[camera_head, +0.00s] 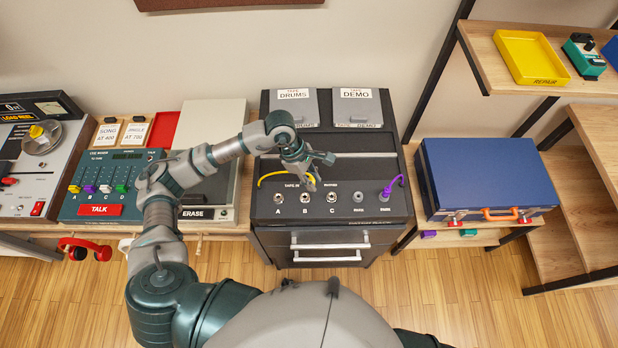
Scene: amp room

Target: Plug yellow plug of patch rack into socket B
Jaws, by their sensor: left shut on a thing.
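The patch rack (345,210) is a dark box with a sloped top panel and a row of round sockets labelled A, B and C. Socket A (279,198) looks empty, and so does socket C (331,198). My left gripper (310,183) reaches over the panel from behind and is shut on the yellow plug, which is mostly hidden by the fingers. My right gripper is out of view.
A purple plug (385,194) with its cable sits at the panel's right end. Tape boxes (357,107) stand behind the panel. A mixer (105,180) and a grey recorder (208,195) are to the left, a blue case (485,178) to the right.

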